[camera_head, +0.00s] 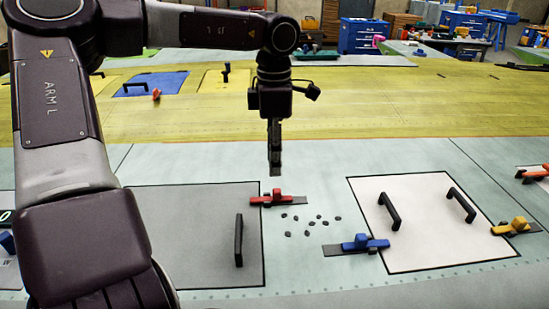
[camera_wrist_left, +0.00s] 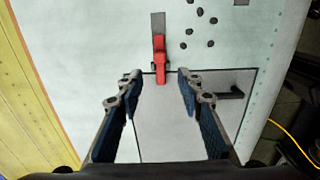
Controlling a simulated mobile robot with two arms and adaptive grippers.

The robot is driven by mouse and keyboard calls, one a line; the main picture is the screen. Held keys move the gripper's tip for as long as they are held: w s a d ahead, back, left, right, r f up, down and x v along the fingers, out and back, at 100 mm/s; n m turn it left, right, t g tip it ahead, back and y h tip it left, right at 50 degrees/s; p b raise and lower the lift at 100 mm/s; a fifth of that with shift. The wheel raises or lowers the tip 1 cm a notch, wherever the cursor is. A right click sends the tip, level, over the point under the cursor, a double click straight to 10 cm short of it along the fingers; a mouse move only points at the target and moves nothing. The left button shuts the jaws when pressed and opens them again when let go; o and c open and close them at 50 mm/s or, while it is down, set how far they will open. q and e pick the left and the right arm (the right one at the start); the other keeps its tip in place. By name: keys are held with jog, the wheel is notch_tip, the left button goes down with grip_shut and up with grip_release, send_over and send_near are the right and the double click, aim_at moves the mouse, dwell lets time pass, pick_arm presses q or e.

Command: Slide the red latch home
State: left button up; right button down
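The red latch (camera_head: 277,198) sits at the top right corner of the grey panel (camera_head: 190,230) in the head view. Its red bar lies partly over the panel edge, and a dark grey strip shows beyond its right end. In the left wrist view the red latch (camera_wrist_left: 160,60) lies ahead of the fingertips, about midway between them. My left gripper (camera_head: 275,168) points down above and just behind the latch, apart from it. In the left wrist view the left gripper (camera_wrist_left: 160,85) has its two fingers wide apart with nothing between them. My right gripper is not in view.
Several small dark pieces (camera_head: 311,221) lie right of the red latch. A blue latch (camera_head: 365,243) and a yellow latch (camera_head: 518,226) sit beside the white panel (camera_head: 430,220) with two black handles. A black handle (camera_head: 239,240) stands on the grey panel.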

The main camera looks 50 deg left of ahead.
pick_arm(q)
jog(key=shift+r, duration=1.8)
jog(key=shift+f, duration=0.1)
